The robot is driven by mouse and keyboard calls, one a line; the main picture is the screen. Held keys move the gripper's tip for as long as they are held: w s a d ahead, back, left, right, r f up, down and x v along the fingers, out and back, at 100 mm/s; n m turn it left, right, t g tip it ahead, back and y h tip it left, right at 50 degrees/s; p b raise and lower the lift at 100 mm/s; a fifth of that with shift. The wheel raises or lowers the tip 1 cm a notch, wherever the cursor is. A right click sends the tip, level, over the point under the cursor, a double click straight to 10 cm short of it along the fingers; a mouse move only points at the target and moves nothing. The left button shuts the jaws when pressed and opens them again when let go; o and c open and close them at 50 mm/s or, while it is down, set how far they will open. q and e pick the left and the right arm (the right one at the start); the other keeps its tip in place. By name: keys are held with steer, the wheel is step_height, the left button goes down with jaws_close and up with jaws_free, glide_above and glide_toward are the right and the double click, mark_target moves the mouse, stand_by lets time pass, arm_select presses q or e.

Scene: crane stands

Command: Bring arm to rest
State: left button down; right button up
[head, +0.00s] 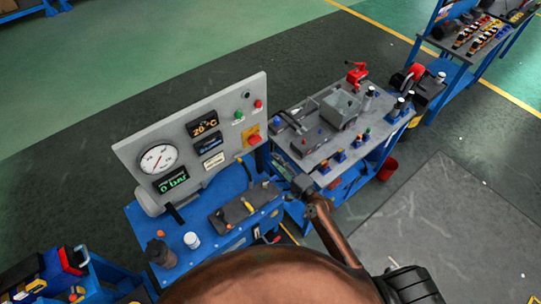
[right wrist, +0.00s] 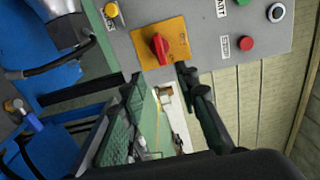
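My right arm (head: 333,235) reaches up from the bottom of the head view. Its gripper (head: 284,172) is just right of and below the grey control panel (head: 145,150). In the right wrist view, the gripper's two dark fingers (right wrist: 160,82) stand apart with nothing between them. A red rotary switch (right wrist: 159,46) on a yellow plate (right wrist: 174,31) lies just beyond the fingertips; contact cannot be told. The switch plate also shows in the head view (head: 251,140). My left gripper is not in view.
The panel stands on a blue bench (head: 232,190) and carries a round gauge (head: 158,159), a "0 bar" display (head: 171,181) and green and red buttons. A tool-covered bench (head: 315,155) stands close right of my gripper. Open floor (head: 450,235) lies at lower right.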

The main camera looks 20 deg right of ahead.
steer(key=shift+s+d, duration=0.15)
steer(key=shift+s, duration=0.2)
stand_by(0.3)
steer(key=s+d+f+n+g+h+b, duration=0.1)
steer(key=s+d+f+n+g+b, duration=0.2)
steer(key=f, duration=0.9)
steer(key=s+d+f+g+h, duration=0.15)
steer(key=s+f, duration=0.35)
steer(key=f, duration=0.7)
steer(key=s+d+f+n+g+h+b, duration=0.15)
steer(key=s+d+f, duration=0.25)
steer(key=f, duration=0.8)
steer(key=s+d+f+n+g+h+b, duration=0.1)
steer(key=s+d+f+n+g+b, duration=0.15)
steer(key=s+f, duration=1)
steer(key=s+d+f+n+g+h+b, duration=0.1)
steer(key=s+d+f+n+g+b, duration=0.2)
steer(key=s+f, duration=0.95)
steer(key=s+f+n+g+b, duration=0.1)
steer(key=s+f+n+g, duration=0.1)
steer(key=s, duration=0.7)
steer(key=s+f+n+g+h+b, duration=0.1)
steer(key=s+f, duration=0.4)
steer(key=s, duration=0.5)
steer(key=shift+a+f+n+g, duration=0.25)
steer(key=shift+a+n+g, duration=0.25)
steer(key=shift+n, duration=0.7)
